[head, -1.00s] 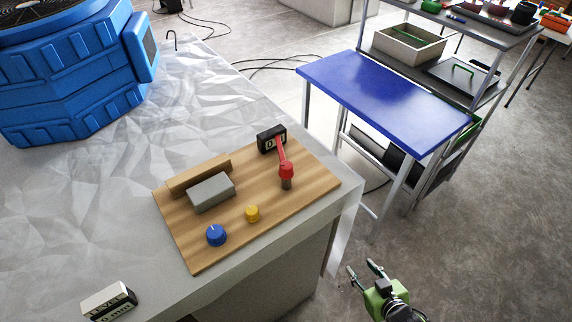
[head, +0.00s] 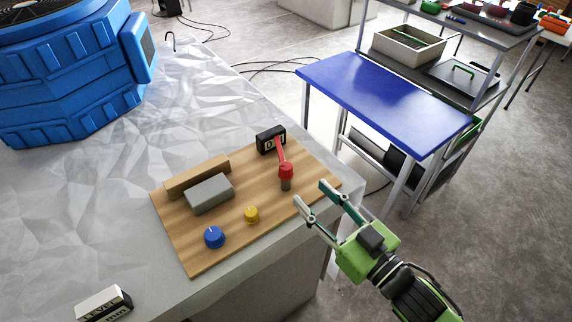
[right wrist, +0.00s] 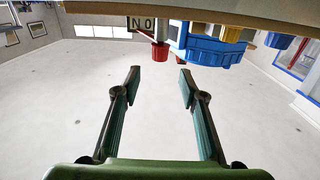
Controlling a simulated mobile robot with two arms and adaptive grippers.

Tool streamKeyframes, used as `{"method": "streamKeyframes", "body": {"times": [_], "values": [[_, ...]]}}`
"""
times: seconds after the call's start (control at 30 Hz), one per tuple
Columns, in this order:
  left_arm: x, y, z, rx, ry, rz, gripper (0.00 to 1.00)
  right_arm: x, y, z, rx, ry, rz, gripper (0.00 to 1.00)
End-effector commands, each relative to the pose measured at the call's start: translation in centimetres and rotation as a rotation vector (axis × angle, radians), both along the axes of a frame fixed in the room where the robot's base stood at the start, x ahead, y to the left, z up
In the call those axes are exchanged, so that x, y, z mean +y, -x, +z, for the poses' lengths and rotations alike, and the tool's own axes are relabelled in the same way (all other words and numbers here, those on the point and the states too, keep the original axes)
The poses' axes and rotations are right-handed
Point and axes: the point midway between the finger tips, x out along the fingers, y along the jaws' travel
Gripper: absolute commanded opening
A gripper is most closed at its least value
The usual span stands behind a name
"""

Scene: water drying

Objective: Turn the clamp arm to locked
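The red clamp arm (head: 281,153) sits on a grey post at the right part of a wooden board (head: 230,240). Its thin lever points away toward a small black box (head: 270,139) with a white display; the text is too small to read surely. My right gripper (head: 312,192) is open and empty, just off the board's right edge, its fingers pointing toward the clamp arm but apart from it. In the right wrist view the red knob (right wrist: 160,52) shows upside down beyond the open fingers (right wrist: 158,80). My left gripper is not in view.
On the board are a grey block (head: 210,194) against a wooden bar (head: 197,177), a blue knob (head: 214,237) and a yellow knob (head: 251,214). A level box (head: 104,303) and a big blue machine (head: 70,75) stand on the worktop. A blue table (head: 385,95) stands behind.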

Motion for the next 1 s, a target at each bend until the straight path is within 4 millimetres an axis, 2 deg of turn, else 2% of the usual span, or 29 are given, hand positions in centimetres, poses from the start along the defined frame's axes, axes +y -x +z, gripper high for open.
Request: {"method": "streamKeyframes", "body": {"times": [0.3,0.5,0.7,0.97,1.0], "values": [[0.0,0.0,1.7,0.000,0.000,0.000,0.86,3.5,-5.0,0.4,-0.003,-0.001,-0.001,0.38],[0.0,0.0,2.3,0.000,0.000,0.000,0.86,5.3,-7.4,0.2,-0.001,0.000,-0.001,0.38],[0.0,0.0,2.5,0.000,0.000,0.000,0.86,6.2,-8.5,0.0,-0.001,0.001,-0.001,0.38],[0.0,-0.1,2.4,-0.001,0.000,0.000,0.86,6.2,-8.6,0.0,0.000,0.001,0.000,0.38],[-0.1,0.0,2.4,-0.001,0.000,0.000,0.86,6.2,-8.6,0.0,0.000,0.001,-0.001,0.33]]}}
